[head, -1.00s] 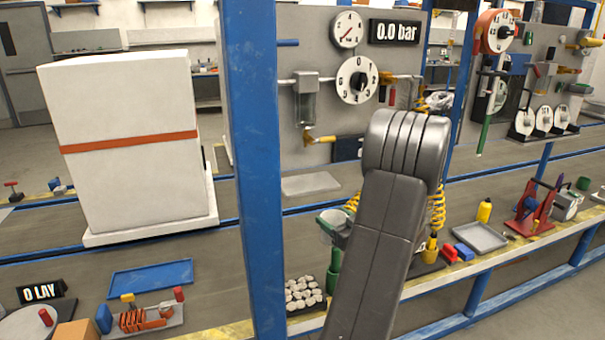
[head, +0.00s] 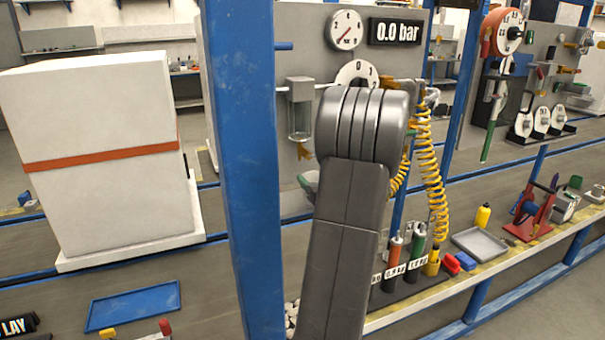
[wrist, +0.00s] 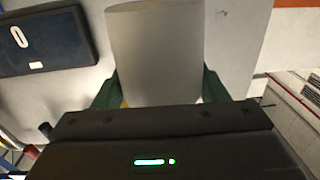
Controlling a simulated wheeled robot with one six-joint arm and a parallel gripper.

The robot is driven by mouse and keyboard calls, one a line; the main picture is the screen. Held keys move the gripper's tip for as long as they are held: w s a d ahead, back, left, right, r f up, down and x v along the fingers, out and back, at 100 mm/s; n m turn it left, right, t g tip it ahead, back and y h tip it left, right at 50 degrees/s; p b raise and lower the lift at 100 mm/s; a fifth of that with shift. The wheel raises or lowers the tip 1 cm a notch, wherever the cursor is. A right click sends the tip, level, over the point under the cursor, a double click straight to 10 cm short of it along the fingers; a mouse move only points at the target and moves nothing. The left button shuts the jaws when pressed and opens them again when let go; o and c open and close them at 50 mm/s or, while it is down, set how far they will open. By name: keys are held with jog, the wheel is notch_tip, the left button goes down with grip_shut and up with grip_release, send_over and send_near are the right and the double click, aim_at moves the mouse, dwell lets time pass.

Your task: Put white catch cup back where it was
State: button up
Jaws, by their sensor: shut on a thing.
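The white catch cup (wrist: 155,50) is between the green fingers of my gripper (wrist: 160,88) in the wrist view. The fingers are shut on its two sides, and its pale wall fills the upper middle of that view. In the head view my arm hides most of the gripper and cup; a small pale patch (head: 309,181) left of the arm may be part of them. A regulator with a clear bowl (head: 300,118) hangs on the grey panel (head: 292,65), left of my arm. What lies directly below the cup is hidden.
A blue post (head: 240,180) stands close on the left. Coiled yellow hose (head: 429,165), labelled bottles (head: 394,262) and a grey tray (head: 482,241) are right of my arm. A white box (head: 110,160) stands far left. The wrist view shows a dark panel (wrist: 45,42).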

jog(key=p+x, duration=0.2)
jog(key=x, duration=0.6)
jog(key=shift+w+a+p, duration=0.2)
jog(key=shift+w+p, duration=0.05)
jog(key=shift+p, duration=0.1)
jog(key=shift+w+f, duration=0.1)
jog(key=shift+f, duration=0.05)
notch_tip(320, 180, down, 3)
jog(key=shift+r+p, duration=0.1)
jog(key=shift+p, duration=0.6)
jog(key=shift+f, duration=0.25)
jog(key=shift+f+b, duration=0.2)
jog(key=shift+b, duration=0.25)
jog(key=o, duration=1)
jog(key=shift+r+p, duration=0.2)
jog(key=shift+p, duration=0.15)
